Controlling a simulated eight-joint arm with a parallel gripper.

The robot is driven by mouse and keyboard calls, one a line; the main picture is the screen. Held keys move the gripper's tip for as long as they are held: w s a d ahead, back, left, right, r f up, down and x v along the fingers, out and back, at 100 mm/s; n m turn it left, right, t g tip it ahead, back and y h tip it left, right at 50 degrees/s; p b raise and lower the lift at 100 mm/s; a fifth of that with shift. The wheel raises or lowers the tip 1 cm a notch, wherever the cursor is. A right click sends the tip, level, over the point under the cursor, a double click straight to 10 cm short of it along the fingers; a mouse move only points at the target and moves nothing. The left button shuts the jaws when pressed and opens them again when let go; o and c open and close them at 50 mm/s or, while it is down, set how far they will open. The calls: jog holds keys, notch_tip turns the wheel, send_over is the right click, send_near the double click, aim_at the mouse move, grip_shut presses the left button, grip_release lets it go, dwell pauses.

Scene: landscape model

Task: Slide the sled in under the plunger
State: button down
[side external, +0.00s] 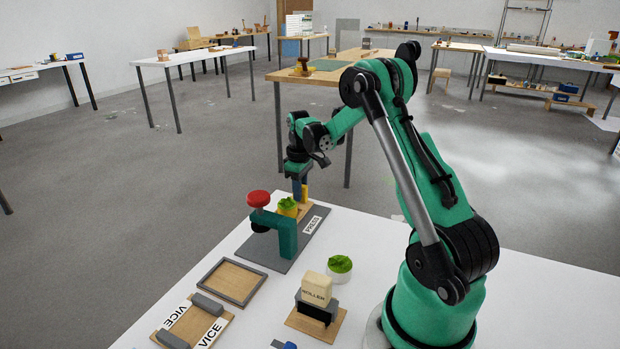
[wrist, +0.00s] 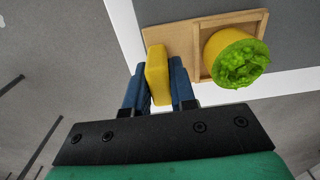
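The sled (side external: 305,209) is a light wooden board, also in the wrist view (wrist: 180,39), with a yellow upright handle (wrist: 157,74) and a shallow square frame. A yellow pot with a green leafy top (side external: 288,207) sits in that frame. My gripper (wrist: 160,88) has its blue fingers on both sides of the handle and looks shut on it; in the side view my gripper (side external: 300,190) is at the press's far end. The plunger (side external: 259,227) is black under a red knob (side external: 258,198), held by a teal frame (side external: 287,238). The pot is beyond the frame, apart from the plunger.
The press's dark grey base (side external: 272,262) carries a PRESS label (side external: 312,225). Nearer on the white table are an empty wooden tray (side external: 232,281), a vice (side external: 193,325), a block marked WALLER (side external: 316,289) on a stand and a white pot with green (side external: 339,268).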

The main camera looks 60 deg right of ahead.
aim_at(278, 211)
jog(key=shift+a, duration=5)
jog(key=c, duration=0.8)
grip_release()
jog(key=shift+o, duration=0.2)
notch_tip(278, 211, up, 7)
